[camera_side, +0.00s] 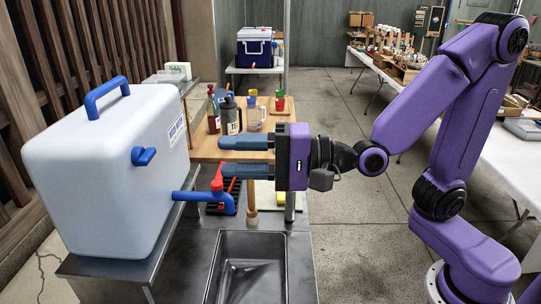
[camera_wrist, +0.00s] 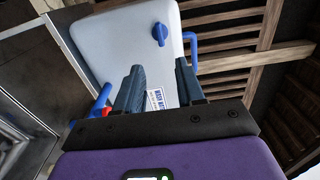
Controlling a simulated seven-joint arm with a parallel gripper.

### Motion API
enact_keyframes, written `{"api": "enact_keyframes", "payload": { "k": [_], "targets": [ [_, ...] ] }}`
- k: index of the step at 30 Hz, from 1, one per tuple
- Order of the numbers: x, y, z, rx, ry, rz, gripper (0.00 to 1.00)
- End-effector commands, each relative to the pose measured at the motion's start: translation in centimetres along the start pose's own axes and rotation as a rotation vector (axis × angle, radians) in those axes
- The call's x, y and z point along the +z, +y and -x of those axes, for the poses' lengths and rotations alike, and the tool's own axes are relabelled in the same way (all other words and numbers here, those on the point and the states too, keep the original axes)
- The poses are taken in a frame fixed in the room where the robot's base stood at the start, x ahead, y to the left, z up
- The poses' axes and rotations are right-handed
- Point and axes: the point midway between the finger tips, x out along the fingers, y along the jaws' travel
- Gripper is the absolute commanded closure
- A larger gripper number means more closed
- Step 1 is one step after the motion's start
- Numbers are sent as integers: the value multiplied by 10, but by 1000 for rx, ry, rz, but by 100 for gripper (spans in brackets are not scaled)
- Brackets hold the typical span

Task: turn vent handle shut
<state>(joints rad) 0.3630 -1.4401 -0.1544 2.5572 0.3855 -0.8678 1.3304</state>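The blue vent handle (camera_side: 143,156) is a short lever on the face of a large white water container (camera_side: 95,190). In the side view it lies roughly level. It also shows in the wrist view (camera_wrist: 160,35), beyond the fingertips, on the container's pale face. My gripper (camera_side: 221,156) is open and empty, its two dark blue fingers pointing left at the container. It is right of the handle, with a clear gap between. In the wrist view, the fingers (camera_wrist: 159,68) frame a white label, and the handle is not hidden.
A blue spigot (camera_side: 188,196) with a red lever (camera_side: 217,183) juts from the container just below my lower finger. A metal sink (camera_side: 248,265) lies below. Bottles, including a dark jug (camera_side: 230,115), stand on a wooden table (camera_side: 278,123) behind the fingers.

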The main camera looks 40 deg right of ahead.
Motion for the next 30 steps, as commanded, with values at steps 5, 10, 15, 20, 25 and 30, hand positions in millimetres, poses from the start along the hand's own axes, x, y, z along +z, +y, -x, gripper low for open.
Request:
{"api": "enact_keyframes", "payload": {
  "k": [5, 10, 15, 20, 25, 30],
  "targets": [
    [0, 0, 13, 0, 0, 0, 62],
    [0, 0, 25, 0, 1, 0, 62],
    [-1, 0, 36, 0, 2, 0, 62],
    [0, 0, 44, 0, 1, 1, 62],
    [0, 0, 48, 0, 0, 0, 62],
    [0, 0, 48, 0, 0, 0, 62]
  ]
}}
